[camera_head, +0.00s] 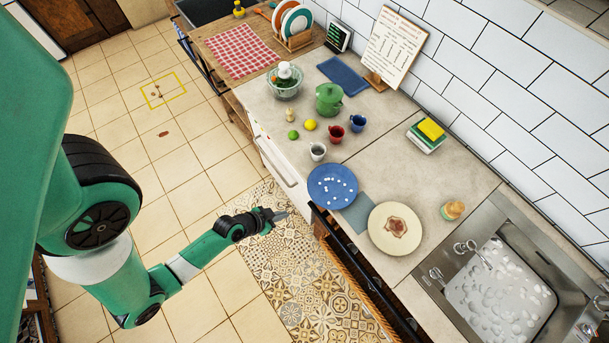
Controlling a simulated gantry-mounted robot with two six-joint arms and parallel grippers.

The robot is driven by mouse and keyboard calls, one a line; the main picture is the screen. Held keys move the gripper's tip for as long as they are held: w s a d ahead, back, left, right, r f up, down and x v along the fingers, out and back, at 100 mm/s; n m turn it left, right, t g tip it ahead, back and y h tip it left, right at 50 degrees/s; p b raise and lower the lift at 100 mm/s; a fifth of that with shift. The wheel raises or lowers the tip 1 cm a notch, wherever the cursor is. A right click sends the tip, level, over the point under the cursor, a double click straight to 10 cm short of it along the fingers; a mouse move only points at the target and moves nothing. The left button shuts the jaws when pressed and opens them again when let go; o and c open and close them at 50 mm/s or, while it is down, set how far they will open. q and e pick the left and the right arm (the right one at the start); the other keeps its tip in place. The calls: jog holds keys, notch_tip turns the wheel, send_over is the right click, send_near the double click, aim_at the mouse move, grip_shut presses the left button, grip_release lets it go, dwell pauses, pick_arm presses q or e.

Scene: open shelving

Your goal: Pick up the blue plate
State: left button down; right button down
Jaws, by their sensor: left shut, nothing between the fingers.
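The blue plate (322,196) lies flat near the counter's front edge, with several small white bits on it. My left gripper (283,215) is shut and empty. It is in front of the counter, over the patterned floor mat, to the left of the plate and apart from it. My right gripper is not in view.
A cream plate with a brown stain (378,232) lies right of the blue plate, by a grey-blue cloth (357,212). A white cup (318,152), a red cup (336,134) and a blue cup (357,123) stand behind. The sink (462,300) is at right. A rail (345,256) runs along the counter front.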

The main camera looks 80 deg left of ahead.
pick_arm(q)
jog(key=w, duration=0.1)
send_near(320, 197)
jog(key=x, duration=0.3)
jog(key=w+r+x, duration=0.1)
jog(key=x, duration=0.1)
jog(key=shift+w+a+f+p, duration=0.2)
jog(key=shift+a+f+p, duration=0.15)
jog(key=shift+p, duration=0.05)
jog(key=shift+s+f, duration=0.1)
jog(key=shift+f, duration=0.55)
jog(key=shift+s+f+m+b, duration=0.1)
jog(key=shift+f+m+b, duration=0.2)
jog(key=shift+b, duration=0.1)
jog(key=shift+r, duration=0.1)
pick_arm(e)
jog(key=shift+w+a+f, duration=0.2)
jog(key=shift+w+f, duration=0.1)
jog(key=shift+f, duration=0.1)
